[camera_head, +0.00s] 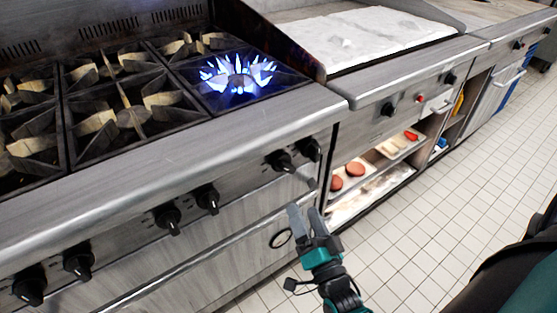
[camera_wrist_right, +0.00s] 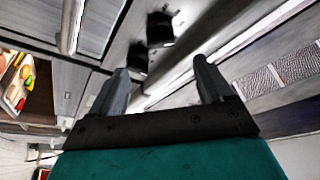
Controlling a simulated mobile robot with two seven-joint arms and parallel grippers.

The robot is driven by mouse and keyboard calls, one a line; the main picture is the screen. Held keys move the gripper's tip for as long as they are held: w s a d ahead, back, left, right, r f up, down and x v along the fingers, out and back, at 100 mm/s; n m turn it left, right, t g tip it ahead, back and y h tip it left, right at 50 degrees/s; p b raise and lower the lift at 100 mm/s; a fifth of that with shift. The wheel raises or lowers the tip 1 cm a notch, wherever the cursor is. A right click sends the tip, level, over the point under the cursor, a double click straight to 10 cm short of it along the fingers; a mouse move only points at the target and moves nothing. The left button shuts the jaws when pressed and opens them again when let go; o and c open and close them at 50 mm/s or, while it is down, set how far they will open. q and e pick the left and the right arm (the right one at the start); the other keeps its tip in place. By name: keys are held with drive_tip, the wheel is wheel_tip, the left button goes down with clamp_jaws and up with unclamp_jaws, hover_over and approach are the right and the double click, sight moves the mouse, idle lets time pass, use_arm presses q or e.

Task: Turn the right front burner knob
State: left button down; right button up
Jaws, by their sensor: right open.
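The range front carries a row of black knobs. The right-end pair has an outer knob (camera_head: 308,148) and an inner knob (camera_head: 280,160); I cannot tell which one serves the right front burner. A burner (camera_head: 238,85) at the range's right end burns with blue flames. My right gripper (camera_head: 304,212) is open and empty, below and in front of this pair, apart from both knobs. In the right wrist view two dark knobs (camera_wrist_right: 160,28) (camera_wrist_right: 138,58) show beyond and between the open fingers (camera_wrist_right: 159,66). My left gripper is not in view.
Other knobs (camera_head: 207,198) line the panel to the left. A handle bar (camera_head: 205,258) runs along the oven door below. A griddle (camera_head: 365,38) stands to the right, over a shelf with trays of food (camera_head: 353,170). The tiled floor (camera_head: 440,200) in front is clear.

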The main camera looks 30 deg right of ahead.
sight(289, 172)
drive_tip(key=x, duration=1.3)
drive_tip(key=shift+d+r, duration=0.1)
drive_tip(key=shift+r, duration=0.05)
drive_tip(key=c, duration=1)
